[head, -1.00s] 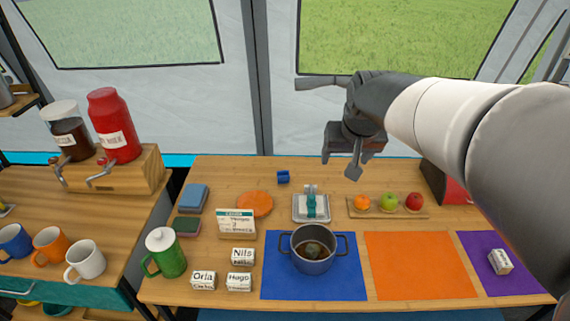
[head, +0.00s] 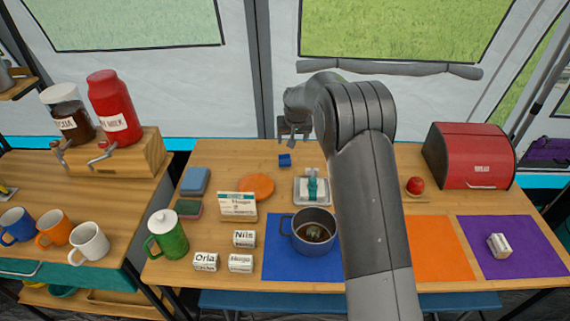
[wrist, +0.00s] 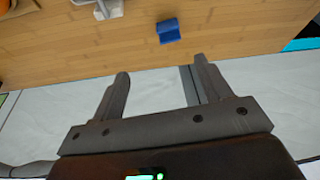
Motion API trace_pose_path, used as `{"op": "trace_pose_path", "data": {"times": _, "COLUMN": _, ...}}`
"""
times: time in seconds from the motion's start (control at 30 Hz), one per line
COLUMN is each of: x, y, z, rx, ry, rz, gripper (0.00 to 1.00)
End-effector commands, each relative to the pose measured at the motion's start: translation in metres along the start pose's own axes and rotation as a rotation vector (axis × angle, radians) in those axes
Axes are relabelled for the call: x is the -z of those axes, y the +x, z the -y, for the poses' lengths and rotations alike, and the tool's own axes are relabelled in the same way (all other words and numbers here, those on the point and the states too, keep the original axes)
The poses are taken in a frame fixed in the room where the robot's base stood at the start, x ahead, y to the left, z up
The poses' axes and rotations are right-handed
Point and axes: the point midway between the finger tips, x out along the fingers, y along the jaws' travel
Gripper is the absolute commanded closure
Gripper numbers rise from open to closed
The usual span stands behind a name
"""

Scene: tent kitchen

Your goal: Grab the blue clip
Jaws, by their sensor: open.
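The blue clip (head: 285,160) is a small blue piece lying on the wooden table near its back edge. In the wrist view the blue clip (wrist: 169,30) lies on bare wood, beyond the fingertips and a little right of the middle. My gripper (head: 293,136) is above and behind the table's back edge, close to the clip in the head view but apart from it. In the wrist view my gripper (wrist: 158,75) has its two fingers spread wide with nothing between them.
An orange disc (head: 257,187) and a white tray with a teal-handled item (head: 312,188) lie near the clip. A pot (head: 313,232) stands on the blue mat (head: 275,268). A red bread box (head: 470,155) is at right. The wood around the clip is clear.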

Motion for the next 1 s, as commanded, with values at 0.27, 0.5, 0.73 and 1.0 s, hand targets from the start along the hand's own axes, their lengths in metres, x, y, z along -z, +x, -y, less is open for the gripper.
{"op": "trace_pose_path", "data": {"times": 0.27, "x": 0.004, "y": 0.07, "z": 0.019, "rx": 0.004, "ry": -0.018, "rz": 0.009, "gripper": 0.29}}
{"op": "trace_pose_path", "data": {"times": 0.5, "x": 0.003, "y": 0.097, "z": 0.021, "rx": 0.005, "ry": -0.02, "rz": 0.01, "gripper": 0.29}}
{"op": "trace_pose_path", "data": {"times": 0.73, "x": 0.003, "y": 0.127, "z": 0.02, "rx": 0.005, "ry": -0.02, "rz": 0.01, "gripper": 0.29}}
{"op": "trace_pose_path", "data": {"times": 1.0, "x": 0.002, "y": 0.145, "z": 0.019, "rx": 0.005, "ry": -0.02, "rz": 0.011, "gripper": 0.29}}
